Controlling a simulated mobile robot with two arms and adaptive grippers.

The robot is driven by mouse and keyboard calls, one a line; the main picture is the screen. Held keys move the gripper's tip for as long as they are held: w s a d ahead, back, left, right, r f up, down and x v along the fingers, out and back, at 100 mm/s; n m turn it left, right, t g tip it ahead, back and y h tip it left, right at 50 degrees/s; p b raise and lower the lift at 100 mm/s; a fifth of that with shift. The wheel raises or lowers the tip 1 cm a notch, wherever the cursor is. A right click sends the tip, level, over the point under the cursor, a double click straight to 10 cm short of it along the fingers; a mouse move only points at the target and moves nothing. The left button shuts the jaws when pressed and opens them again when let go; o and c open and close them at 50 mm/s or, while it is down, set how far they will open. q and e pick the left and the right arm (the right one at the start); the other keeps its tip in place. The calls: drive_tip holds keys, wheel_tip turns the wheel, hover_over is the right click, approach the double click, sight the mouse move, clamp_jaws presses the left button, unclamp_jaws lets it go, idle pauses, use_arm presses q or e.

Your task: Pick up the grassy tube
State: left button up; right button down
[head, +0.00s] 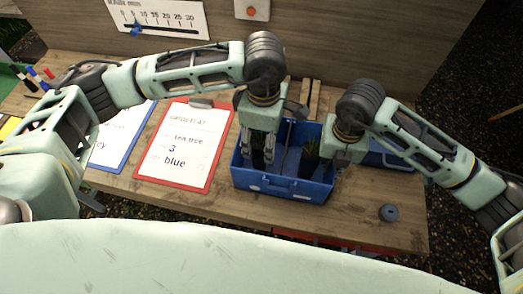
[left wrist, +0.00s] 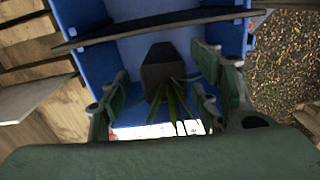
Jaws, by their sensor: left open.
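A dark tube with long, narrow green leaves (left wrist: 163,72) stands in the blue crate (head: 283,188) and shows between my left gripper's fingers in the left wrist view. In the head view this tube (head: 258,159) is partly hidden by those fingers. My left gripper (head: 260,147) points down into the crate's left part, open, with a finger on either side of the tube. Whether they touch it I cannot tell. A second dark tube with green leaves (head: 310,158) stands in the crate's right part. My right gripper (head: 338,152) is beside the crate's right side; its fingers are not clear.
The crate has a divider (left wrist: 160,27). A red clipboard (head: 183,186) reading "tea tree 3 blue" and a blue-edged one (head: 112,163) lie left of it on the wooden bench (head: 205,207). A dark round object (head: 389,213) lies at the right.

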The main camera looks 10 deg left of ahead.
use_arm(q)
drive_tip(key=f, duration=0.7)
drive_tip(key=shift+s+a+f, duration=0.15)
drive_tip(key=shift+a+f, duration=0.1)
drive_tip(key=shift+r, duration=0.1)
drive_tip(key=c, duration=1.4)
